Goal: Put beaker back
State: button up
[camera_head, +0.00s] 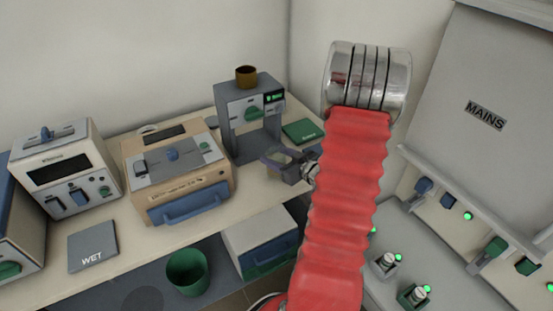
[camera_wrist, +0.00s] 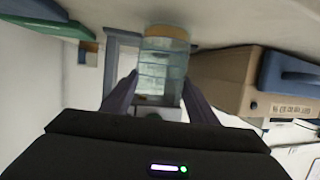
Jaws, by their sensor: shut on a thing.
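In the wrist view a clear glass beaker (camera_wrist: 162,68) with an orange-tan band at one end sits between the two dark fingers of my gripper (camera_wrist: 160,95). The fingers are shut on its sides. In the head view my gripper (camera_head: 284,162) is in front of the grey dispenser-like machine (camera_head: 236,133), over the bench. The beaker shows there only as a small pale shape (camera_head: 279,157) between the jaws. I cannot tell whether its base touches the bench. A green pad (camera_head: 303,131) lies on the bench behind the gripper, right of the machine.
A brown cup (camera_head: 246,77) stands on top of the grey machine. A tan box machine (camera_head: 175,174) with a blue handle stands to its left. A dark "WET" pad (camera_head: 92,247) lies further left. A green bin (camera_head: 187,272) and a white drawer unit (camera_head: 262,240) are below the bench.

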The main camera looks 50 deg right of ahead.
jog(key=shift+f, duration=0.5)
jog(key=shift+f, duration=0.1)
jog(key=o, duration=1.2)
jog(key=shift+s, duration=0.1)
jog(key=v, duration=1.2)
jog(key=shift+d, duration=0.1)
